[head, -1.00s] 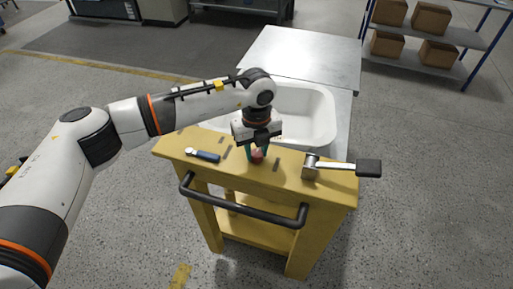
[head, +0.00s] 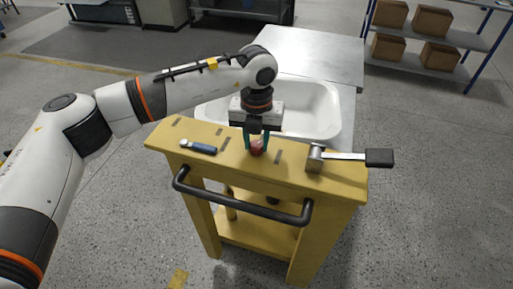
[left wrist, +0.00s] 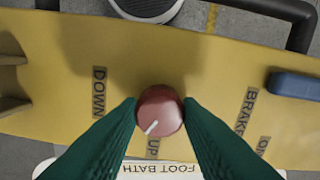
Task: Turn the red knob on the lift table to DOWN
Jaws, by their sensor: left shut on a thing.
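The red knob (head: 256,148) sits on the yellow top of the lift table (head: 230,160). In the left wrist view the knob (left wrist: 160,110) is round, and its white pointer mark points down and slightly left, toward the UP label (left wrist: 152,147). The DOWN label (left wrist: 99,92) is to the knob's left. My left gripper (head: 257,143) comes down from above, and its green fingers (left wrist: 160,112) are shut on the knob's two sides. My right gripper is not in view.
A blue-handled lever (head: 199,147) lies left of the knob, and a metal lever with a black grip (head: 345,157) is at the right. A black bar handle (head: 240,208) runs along the front. A white tub (head: 315,110) stands behind.

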